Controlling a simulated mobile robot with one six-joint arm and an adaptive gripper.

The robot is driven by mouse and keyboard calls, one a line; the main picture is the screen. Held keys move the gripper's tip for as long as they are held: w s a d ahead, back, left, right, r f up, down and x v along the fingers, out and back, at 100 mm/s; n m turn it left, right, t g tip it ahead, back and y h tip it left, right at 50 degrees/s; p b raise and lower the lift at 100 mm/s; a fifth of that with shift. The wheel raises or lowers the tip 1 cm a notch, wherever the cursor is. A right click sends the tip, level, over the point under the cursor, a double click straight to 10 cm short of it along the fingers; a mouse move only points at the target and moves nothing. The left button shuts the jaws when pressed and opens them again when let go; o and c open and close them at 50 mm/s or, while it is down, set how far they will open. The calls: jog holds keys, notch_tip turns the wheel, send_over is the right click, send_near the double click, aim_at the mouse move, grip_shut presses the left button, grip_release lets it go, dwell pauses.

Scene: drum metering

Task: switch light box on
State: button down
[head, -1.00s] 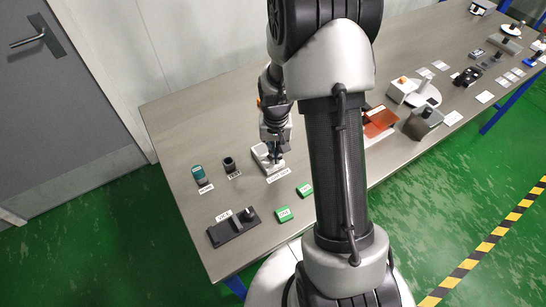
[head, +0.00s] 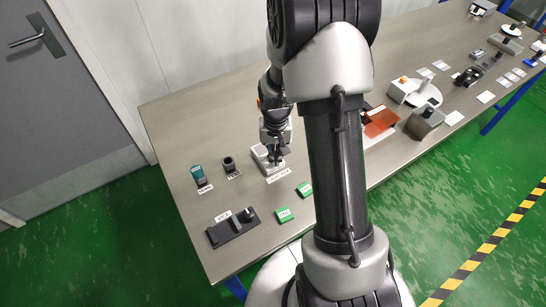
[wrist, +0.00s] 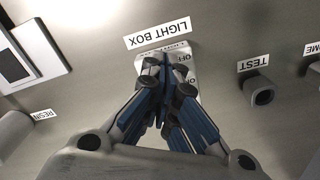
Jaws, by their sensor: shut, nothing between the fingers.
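The light box switch (wrist: 183,56) is a small pale unit with OFF and ON markings, beside a LIGHT BOX label (wrist: 158,34) in the wrist view. In the head view the pale unit (head: 259,154) sits on the bench, partly behind my gripper (head: 273,158). My gripper (wrist: 166,78) is shut and empty, with its fingertips over the unit's face. The fingers hide the middle of the unit, so I cannot tell the lever's position or whether they touch it.
A black cylinder (wrist: 262,93) with a TEST label stands to the right in the wrist view. A teal-topped item (head: 198,174), a black base with a knob (head: 232,230) and green blocks (head: 283,214) are nearby. An orange tray (head: 380,120) lies beyond my arm.

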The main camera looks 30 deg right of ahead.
jog(key=shift+r+p, duration=2.7)
jog(key=shift+r, duration=0.75)
jog(key=s+a+r+n+t, duration=0.1)
jog(key=s+a+r, duration=0.25)
jog(key=r, duration=0.55)
jog(key=s+a+r+n+t, duration=0.1)
jog(key=s+a+r+n, duration=0.2)
jog(key=r, duration=0.6)
jog(key=s+a+r+t, duration=0.1)
jog(key=s+a+r, duration=0.2)
jog(key=s, duration=0.3)
jog(key=s+a+r+n+t, duration=0.1)
jog(key=s+a+r, duration=0.2)
jog(key=s, duration=0.4)
jog(key=shift+r+n+t, duration=0.3)
jog(key=shift+r, duration=0.4)
